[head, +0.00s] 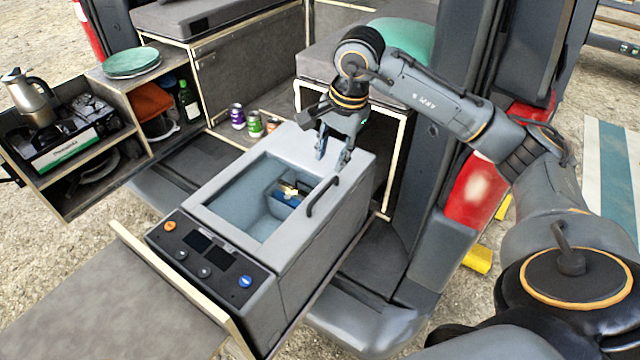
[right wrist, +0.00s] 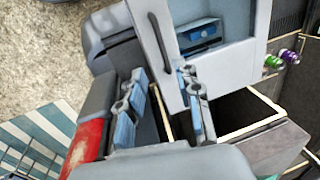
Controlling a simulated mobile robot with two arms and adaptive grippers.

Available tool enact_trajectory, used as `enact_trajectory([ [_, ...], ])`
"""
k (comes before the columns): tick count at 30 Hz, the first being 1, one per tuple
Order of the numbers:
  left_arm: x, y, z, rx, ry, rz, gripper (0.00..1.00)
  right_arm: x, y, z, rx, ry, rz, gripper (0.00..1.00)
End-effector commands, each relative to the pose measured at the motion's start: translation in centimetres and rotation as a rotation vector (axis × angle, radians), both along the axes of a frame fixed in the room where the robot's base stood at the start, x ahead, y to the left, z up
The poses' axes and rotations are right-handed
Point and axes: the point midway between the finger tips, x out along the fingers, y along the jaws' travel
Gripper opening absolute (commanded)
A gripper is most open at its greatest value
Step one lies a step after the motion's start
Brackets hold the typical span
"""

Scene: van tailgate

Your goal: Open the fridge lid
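The fridge (head: 310,262) is a grey box with a control panel at its front, standing in the van's tail. Its lid (head: 300,150) lies flat on top and looks closed; a large window-like area shows the pale blue inside. A dark bar handle (head: 322,197) sits on the lid's right side; it also shows in the right wrist view (right wrist: 158,37). My right gripper (head: 333,158) is open and empty, fingers pointing down, above the lid's back right part and behind the handle. In the right wrist view its two fingers (right wrist: 163,103) are apart with nothing between them. My left gripper is not in view.
Several cans (head: 237,117) stand behind the fridge. At left, a shelf unit holds a kettle (head: 30,97), a stove, green plates (head: 131,62) and a bottle (head: 188,101). A grey board (head: 105,310) lies in front of the fridge. The van's pillar and red lamp (head: 480,190) are at right.

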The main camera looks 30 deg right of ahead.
Motion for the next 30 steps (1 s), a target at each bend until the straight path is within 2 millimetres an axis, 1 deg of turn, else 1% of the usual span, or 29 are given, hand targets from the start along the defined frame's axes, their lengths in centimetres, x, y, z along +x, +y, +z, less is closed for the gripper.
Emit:
enact_trajectory([
  [1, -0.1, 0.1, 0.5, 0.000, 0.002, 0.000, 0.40, 0.1, 0.1, -0.9, 0.002, 0.006, 0.001, 0.34],
  [9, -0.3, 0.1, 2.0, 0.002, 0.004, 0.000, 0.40, 1.1, 0.6, -6.5, 0.004, 0.006, 0.000, 0.34],
  [12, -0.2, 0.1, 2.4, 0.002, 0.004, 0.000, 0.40, 1.4, 0.8, -8.3, 0.005, 0.005, 0.002, 0.34],
  [15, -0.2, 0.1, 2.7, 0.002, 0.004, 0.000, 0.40, 1.8, 0.9, -9.7, 0.005, 0.003, 0.000, 0.34],
  [18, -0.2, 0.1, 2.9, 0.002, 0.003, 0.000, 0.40, 1.9, 1.0, -10.6, 0.005, 0.001, 0.000, 0.34],
  [21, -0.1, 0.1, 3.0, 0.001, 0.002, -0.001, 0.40, 2.0, 1.0, -11.1, 0.005, 0.001, 0.002, 0.34],
  [29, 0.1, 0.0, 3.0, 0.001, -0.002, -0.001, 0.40, 2.1, 1.0, -11.3, 0.004, 0.000, 0.002, 0.34],
  [30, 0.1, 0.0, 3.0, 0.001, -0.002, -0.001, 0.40, 2.1, 1.0, -11.3, 0.004, 0.000, 0.001, 0.30],
])
